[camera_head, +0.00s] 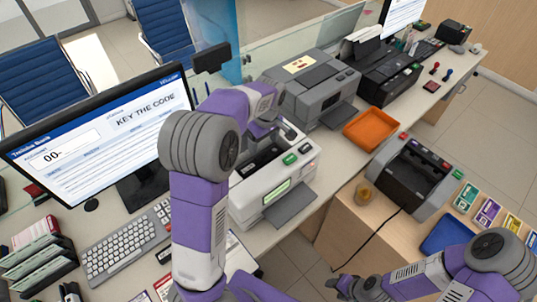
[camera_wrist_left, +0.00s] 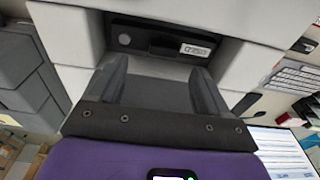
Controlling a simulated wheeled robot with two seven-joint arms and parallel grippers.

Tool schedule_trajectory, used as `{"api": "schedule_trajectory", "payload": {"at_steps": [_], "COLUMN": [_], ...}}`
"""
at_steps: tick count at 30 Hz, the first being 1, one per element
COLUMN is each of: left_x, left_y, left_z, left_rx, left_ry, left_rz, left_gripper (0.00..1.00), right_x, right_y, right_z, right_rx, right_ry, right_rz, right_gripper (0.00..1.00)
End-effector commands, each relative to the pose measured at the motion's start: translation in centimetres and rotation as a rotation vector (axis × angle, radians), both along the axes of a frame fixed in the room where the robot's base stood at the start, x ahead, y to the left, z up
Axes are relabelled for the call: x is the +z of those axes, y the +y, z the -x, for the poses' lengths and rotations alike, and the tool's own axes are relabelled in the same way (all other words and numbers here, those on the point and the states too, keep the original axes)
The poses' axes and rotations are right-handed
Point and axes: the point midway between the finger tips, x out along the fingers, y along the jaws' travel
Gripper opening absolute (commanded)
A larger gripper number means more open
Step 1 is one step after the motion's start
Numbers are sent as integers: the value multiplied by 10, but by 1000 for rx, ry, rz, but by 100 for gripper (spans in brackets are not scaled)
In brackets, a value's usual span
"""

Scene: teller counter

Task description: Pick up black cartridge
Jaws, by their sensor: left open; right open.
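The black cartridge (camera_wrist_left: 160,43) is a dark bar with a round knob and a small white label, seated in the open bay of the pale printer (camera_wrist_left: 65,35) in the left wrist view. In the head view the printer (camera_head: 245,205) stands on the counter with its top bay open; my arm partly hides the bay. My left gripper (camera_wrist_left: 158,70) is open and empty, its two fingers pointing at the cartridge, apart from it as far as I can tell. In the head view the left gripper (camera_head: 264,128) is over the bay's back end. My right gripper (camera_head: 342,286) is open, low near the bottom edge.
A monitor (camera_head: 100,135) and keyboard (camera_head: 125,245) are left of my left arm. A grey printer (camera_head: 312,88) and an orange tray (camera_head: 371,128) stand behind and right of the pale printer.

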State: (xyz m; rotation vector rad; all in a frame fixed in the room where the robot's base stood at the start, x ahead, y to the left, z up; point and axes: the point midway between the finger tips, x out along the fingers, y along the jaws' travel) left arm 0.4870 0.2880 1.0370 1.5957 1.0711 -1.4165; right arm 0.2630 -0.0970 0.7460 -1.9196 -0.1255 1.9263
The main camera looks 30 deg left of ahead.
Motion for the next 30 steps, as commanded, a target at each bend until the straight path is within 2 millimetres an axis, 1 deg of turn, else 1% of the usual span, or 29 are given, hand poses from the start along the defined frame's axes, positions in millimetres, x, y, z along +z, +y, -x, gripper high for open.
{"api": "schedule_trajectory", "payload": {"at_steps": [1,8,12,15,18,23,24,26,30], "left_x": [-7,-34,-56,-66,-69,-69,-69,-69,-69], "left_y": [1,5,9,10,10,10,10,10,10], "left_z": [1,-2,-3,-4,-4,-4,-4,-4,-4], "left_rx": [1,0,1,-1,-1,-2,-2,-2,-2], "left_ry": [4,4,5,3,2,2,2,2,2], "left_rz": [-1,0,0,0,0,0,0,0,0], "left_gripper": [78,78,78,78,78,78,76,67,46], "right_x": [-1,-6,-11,-13,-13,-13,-13,-13,-13], "right_y": [0,0,0,0,0,0,0,0,0], "right_z": [1,0,0,0,0,0,0,0,0], "right_rx": [1,0,0,0,0,0,0,0,0], "right_ry": [2,1,0,0,0,0,0,0,0], "right_rz": [0,0,0,0,0,0,0,0,0], "right_gripper": [48,48,48,48,48,48,48,48,48]}}
